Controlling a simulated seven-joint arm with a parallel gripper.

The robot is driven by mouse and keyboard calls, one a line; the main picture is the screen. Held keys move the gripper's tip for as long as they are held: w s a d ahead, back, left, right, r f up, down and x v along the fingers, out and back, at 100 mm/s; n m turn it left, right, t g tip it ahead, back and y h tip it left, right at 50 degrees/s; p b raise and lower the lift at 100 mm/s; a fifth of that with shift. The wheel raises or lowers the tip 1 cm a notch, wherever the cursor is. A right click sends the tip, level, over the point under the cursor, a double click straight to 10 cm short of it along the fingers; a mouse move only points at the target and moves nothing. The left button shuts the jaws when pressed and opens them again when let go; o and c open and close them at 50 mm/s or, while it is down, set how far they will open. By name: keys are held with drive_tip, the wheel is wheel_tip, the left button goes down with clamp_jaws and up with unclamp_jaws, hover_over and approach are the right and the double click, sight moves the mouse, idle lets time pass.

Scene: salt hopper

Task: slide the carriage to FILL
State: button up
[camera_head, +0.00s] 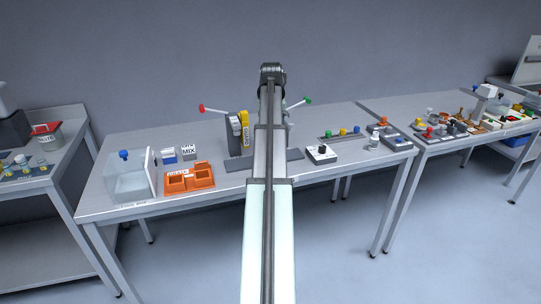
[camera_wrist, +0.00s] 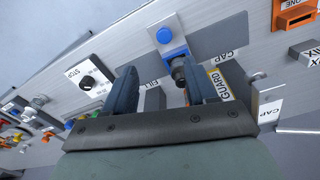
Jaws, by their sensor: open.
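In the wrist view my gripper (camera_wrist: 157,72) is open, with its two dark fingers apart over the bench fixture. A FILL label (camera_wrist: 153,84) is partly visible between the fingers, and a CAP label (camera_wrist: 226,55) is to the right. In the head view my arm hides the gripper and the middle of the fixture.
A yellow guard (camera_head: 244,132) stands left of my arm. Levers with a red knob (camera_head: 201,107) and green knob (camera_head: 308,101) stick out. A STOP box (camera_wrist: 90,79) is left of the fingers.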

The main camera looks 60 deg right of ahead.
drive_tip(key=shift+n+y, duration=0.3)
drive_tip(key=f, duration=1.2)
drive_tip(key=shift+w, duration=0.35)
clamp_jaws()
